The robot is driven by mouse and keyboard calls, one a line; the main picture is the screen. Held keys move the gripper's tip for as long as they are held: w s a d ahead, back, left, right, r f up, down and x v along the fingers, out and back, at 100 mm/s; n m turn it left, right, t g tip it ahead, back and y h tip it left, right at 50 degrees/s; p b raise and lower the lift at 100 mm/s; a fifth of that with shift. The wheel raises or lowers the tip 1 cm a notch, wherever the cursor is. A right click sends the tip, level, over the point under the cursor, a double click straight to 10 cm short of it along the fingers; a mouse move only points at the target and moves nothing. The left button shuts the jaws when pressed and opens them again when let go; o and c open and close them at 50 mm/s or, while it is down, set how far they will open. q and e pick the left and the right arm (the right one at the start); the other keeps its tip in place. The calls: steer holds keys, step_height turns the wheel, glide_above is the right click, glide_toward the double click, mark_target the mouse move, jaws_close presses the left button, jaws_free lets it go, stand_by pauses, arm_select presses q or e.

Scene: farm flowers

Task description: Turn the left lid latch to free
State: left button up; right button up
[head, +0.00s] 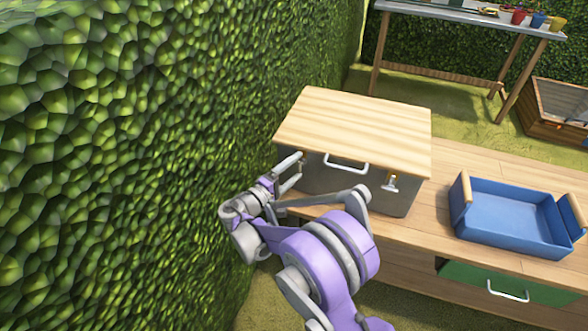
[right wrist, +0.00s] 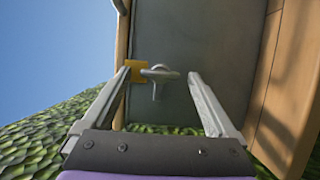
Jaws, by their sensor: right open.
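A grey box (head: 338,178) with a pale wooden lid (head: 355,125) stands on the wooden bench. The right latch (head: 390,184), a metal handle on a brass plate, shows on its front. The left latch (right wrist: 158,73) shows in the right wrist view as a grey T-shaped handle beside a brass plate (right wrist: 135,71). In the head view it is hidden or too small to tell. My right gripper (head: 299,171) is open at the box's left front. In the right wrist view its fingers (right wrist: 162,84) lie on either side of the latch, apparently without touching it. My left gripper is out of view.
A hedge wall (head: 150,150) rises close to the left of my right arm. A blue tray (head: 510,222) with wooden handles sits on the bench (head: 440,205) to the right. A green drawer (head: 500,284) is below. A table (head: 465,14) with pots stands behind.

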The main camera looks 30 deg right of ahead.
step_height(320, 180, up, 10)
steer(key=p, duration=0.2)
steer(key=shift+s+d+r+p, duration=0.2)
steer(key=shift+d+p, duration=0.05)
steer(key=shift+p, duration=0.05)
steer(key=shift+w+f, duration=0.15)
steer(key=shift+c, duration=2)
steer(key=s+y, duration=0.1)
steer(key=s+d+f+m+g+y, duration=0.1)
steer(key=s, duration=0.1)
steer(key=s+d+f+y+p, duration=0.1)
steer(key=s, duration=0.1)
steer(key=shift+y, duration=0.3)
steer(key=shift+c, duration=1.3)
steer(key=s+a+f+m+g+y+p, duration=0.1)
steer(key=s+f+m+y+p, duration=0.15)
steer(key=s+y, duration=0.3)
steer(key=w+r+m+t+y+p, duration=0.35)
steer(key=w+m+y+p, duration=0.35)
steer(key=m, duration=0.4)
steer(key=shift+g, duration=0.55)
steer(key=x, duration=0.9)
steer(key=shift+s+f, duration=0.25)
steer(key=shift+s, duration=0.1)
